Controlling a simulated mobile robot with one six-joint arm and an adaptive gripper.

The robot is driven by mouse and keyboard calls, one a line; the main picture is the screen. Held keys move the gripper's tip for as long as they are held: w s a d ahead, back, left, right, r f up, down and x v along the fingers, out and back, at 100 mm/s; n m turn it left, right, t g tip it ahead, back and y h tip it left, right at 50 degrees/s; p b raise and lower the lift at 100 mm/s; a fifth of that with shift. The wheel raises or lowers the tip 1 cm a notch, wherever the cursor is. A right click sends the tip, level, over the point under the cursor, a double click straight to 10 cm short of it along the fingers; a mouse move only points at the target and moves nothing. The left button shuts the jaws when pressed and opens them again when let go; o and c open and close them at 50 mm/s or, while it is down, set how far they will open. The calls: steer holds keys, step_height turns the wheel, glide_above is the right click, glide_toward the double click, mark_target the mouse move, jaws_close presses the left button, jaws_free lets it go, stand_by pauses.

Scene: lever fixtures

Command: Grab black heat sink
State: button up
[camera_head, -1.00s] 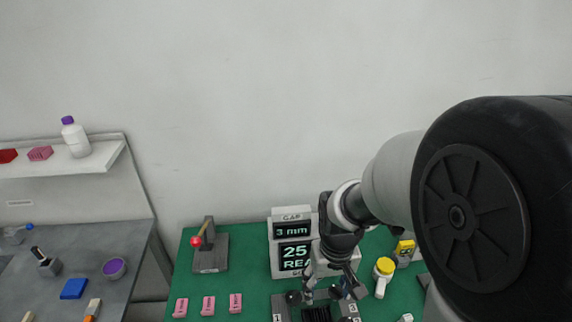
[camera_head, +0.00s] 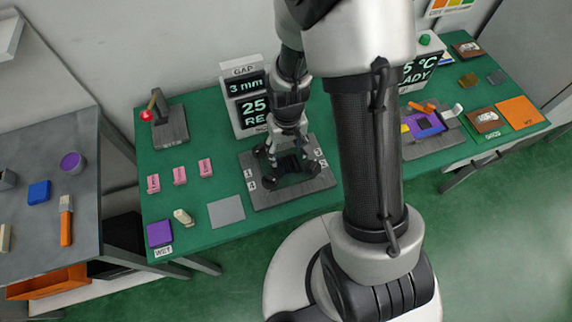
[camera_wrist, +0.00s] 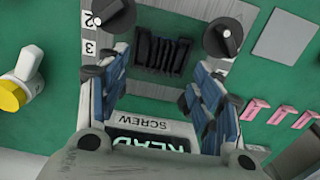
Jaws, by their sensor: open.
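The black heat sink (camera_wrist: 162,54) shows in the wrist view as a finned dark block, inside a grey fixture plate (camera_wrist: 150,88) with black knobs. In the head view it is a dark shape on the plate, mostly hidden by my gripper. My gripper (camera_wrist: 162,80) is open, its blue-padded fingers to the left and right of the heat sink's near side. Nothing is held between them. In the head view my gripper (camera_head: 285,150) hangs over the grey fixture plate (camera_head: 258,193). Whether the fingers touch the heat sink, I cannot tell.
Two round black knobs (camera_wrist: 113,12) (camera_wrist: 224,38) flank the heat sink. A display box (camera_head: 244,92) stands behind the fixture. Pink blocks (camera_head: 180,175) and a grey square (camera_head: 226,211) lie to the left on the green table. A red-knobbed lever (camera_head: 146,115) stands farther left.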

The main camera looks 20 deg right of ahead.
mark_target(286, 162)
steer(key=f+b, duration=0.1)
steer(key=f, duration=0.1)
steer(key=f+b, duration=0.1)
steer(key=f, duration=0.2)
steer(key=shift+w+a+f, duration=0.1)
steer(key=shift+w+f, duration=0.1)
steer(key=shift+r, duration=0.1)
steer(key=shift+c, duration=0.6)
steer(key=c, duration=1)
